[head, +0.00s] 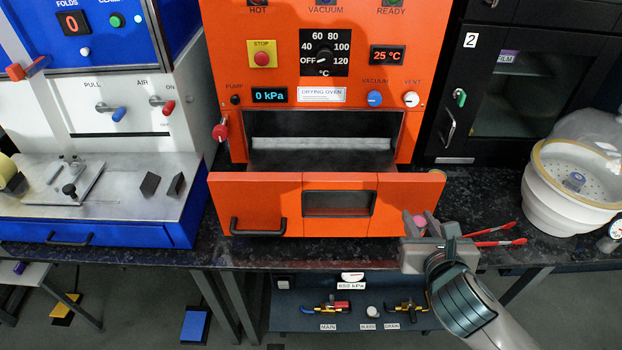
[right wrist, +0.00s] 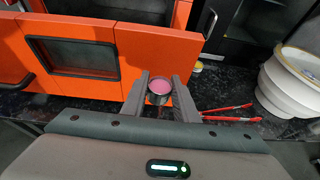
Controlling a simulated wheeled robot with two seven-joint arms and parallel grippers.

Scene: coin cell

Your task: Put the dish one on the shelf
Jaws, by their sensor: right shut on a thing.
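A small metal dish with a pink top (right wrist: 160,87) is between the fingers of my right gripper (right wrist: 160,95), which is shut on it. In the head view the right gripper (head: 419,226) is in front of the right end of the oven's lowered door, and only a bit of the pink top (head: 420,219) shows. The orange drying oven (head: 228,120) stands open, its door (head: 290,192) folded down toward me. A pale bar (head: 320,144) shows inside the dark chamber; I cannot tell whether it is the shelf's edge. My left gripper is not in view.
Red-handled tongs (head: 495,240) lie right of the gripper on the dark bench (head: 480,190). A white desiccator (head: 565,200) stands far right, and a black cabinet (head: 475,80) is behind. A blue and white machine (head: 120,215) stands left. The door sticks out over the bench edge.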

